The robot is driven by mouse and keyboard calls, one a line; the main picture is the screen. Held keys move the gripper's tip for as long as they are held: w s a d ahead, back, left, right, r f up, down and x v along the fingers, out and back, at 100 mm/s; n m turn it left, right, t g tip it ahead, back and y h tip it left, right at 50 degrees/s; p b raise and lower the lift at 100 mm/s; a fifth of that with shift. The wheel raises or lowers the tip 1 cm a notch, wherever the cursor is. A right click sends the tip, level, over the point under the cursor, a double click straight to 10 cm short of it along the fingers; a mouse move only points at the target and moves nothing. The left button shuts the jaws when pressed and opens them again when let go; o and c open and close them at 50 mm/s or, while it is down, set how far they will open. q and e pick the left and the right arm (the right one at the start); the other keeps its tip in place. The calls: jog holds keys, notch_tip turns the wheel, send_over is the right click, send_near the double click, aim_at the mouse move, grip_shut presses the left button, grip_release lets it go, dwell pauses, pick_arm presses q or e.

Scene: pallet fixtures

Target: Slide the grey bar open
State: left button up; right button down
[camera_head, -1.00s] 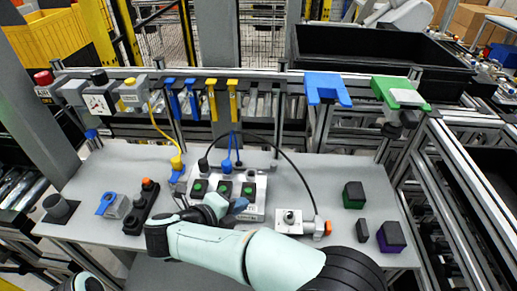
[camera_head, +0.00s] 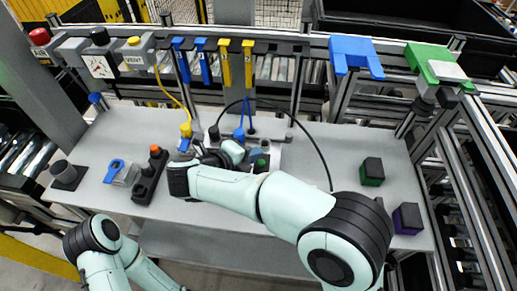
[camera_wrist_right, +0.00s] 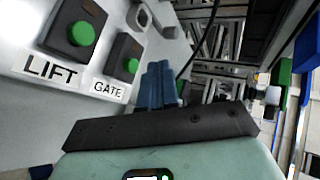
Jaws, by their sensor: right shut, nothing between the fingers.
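My right gripper (camera_head: 255,155) is over the white button panel (camera_head: 270,143) in the middle of the table. Its blue fingers (camera_wrist_right: 160,85) are together and empty in the right wrist view, beside the GATE button (camera_wrist_right: 131,64). The LIFT button (camera_wrist_right: 82,34) is farther left. A small grey metal piece (camera_wrist_right: 143,15) sits on the panel beyond the GATE button; I cannot tell whether it is the grey bar or which way it slides. My right arm hides much of the panel in the head view. My left arm shows at the lower left, its gripper out of view.
A black cable (camera_head: 315,145) arches over the panel's right side. A green-based block (camera_head: 372,171) and a purple block (camera_head: 407,218) stand to the right. A black box with an orange knob (camera_head: 150,175) stands left. Blue and green fixtures (camera_head: 355,55) are on the back rail.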

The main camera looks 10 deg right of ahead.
aim_at(287, 138)
jog(key=x, duration=0.7)
jog(key=shift+w+d+f, duration=0.15)
jog(key=shift+d, duration=0.1)
jog(key=w+d, duration=0.2)
jog(key=d, duration=0.1)
jog(key=shift+w+d+f+p, duration=0.1)
jog(key=shift+w+p, duration=0.2)
jog(key=shift+w, duration=0.05)
jog(key=shift+d, duration=0.1)
jog(key=shift+s+d, duration=0.2)
jog(key=shift+d, duration=0.4)
jog(key=shift+s+d, duration=0.2)
jog(key=shift+d, duration=0.35)
